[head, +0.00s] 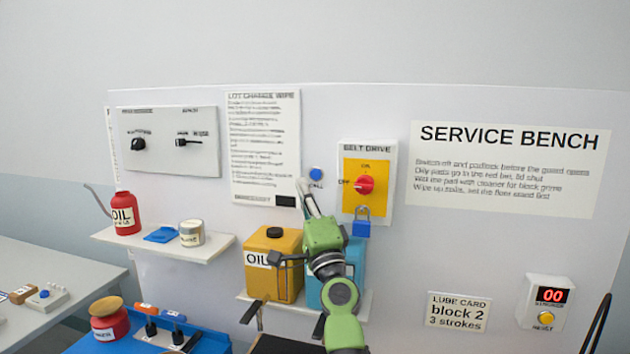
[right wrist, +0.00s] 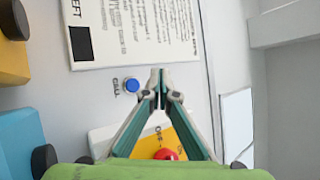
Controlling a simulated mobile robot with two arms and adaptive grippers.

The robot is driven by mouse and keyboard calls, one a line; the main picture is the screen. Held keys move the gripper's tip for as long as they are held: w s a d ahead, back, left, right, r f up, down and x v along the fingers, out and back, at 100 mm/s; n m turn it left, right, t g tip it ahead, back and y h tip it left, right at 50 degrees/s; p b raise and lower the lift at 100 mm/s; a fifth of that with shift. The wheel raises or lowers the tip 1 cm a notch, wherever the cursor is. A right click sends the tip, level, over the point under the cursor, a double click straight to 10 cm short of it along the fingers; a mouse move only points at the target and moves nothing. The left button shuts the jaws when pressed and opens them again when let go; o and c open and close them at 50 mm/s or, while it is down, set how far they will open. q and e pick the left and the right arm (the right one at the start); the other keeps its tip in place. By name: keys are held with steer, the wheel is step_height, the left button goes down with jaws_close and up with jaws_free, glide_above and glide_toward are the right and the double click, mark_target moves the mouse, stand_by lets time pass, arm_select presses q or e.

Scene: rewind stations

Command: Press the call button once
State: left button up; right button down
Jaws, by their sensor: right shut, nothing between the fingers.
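The call button is a round blue button (head: 315,174) on the white wall panel, with a small label under it, partly covered in the head view. It also shows in the right wrist view (right wrist: 131,85), just left of the fingertips. My right gripper (head: 303,184) is shut and empty, its fingertips pointing at the panel just below and left of the button in the head view. In the right wrist view the closed fingertips (right wrist: 160,78) are beside the button, apart from it in the picture. I cannot tell how far they are from the panel.
The belt drive box (head: 393,185) with a red knob and blue padlock (head: 361,222) is right of the button. A text sheet (head: 264,120) hangs to the left. A yellow oil can (head: 272,275) and a blue container (head: 355,262) stand on a shelf below.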

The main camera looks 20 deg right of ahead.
mark_target(316, 175)
steer(key=w+d+b, duration=0.2)
steer(key=w+b, duration=0.1)
steer(key=w+d+b, duration=0.1)
steer(key=w, duration=0.1)
steer(key=shift+w+d+f, duration=0.1)
steer(key=shift+d, duration=0.2)
stand_by(1.1)
steer(key=shift+w+d+b, duration=0.3)
steer(key=shift+w+b, duration=0.05)
steer(key=shift+b, duration=0.3)
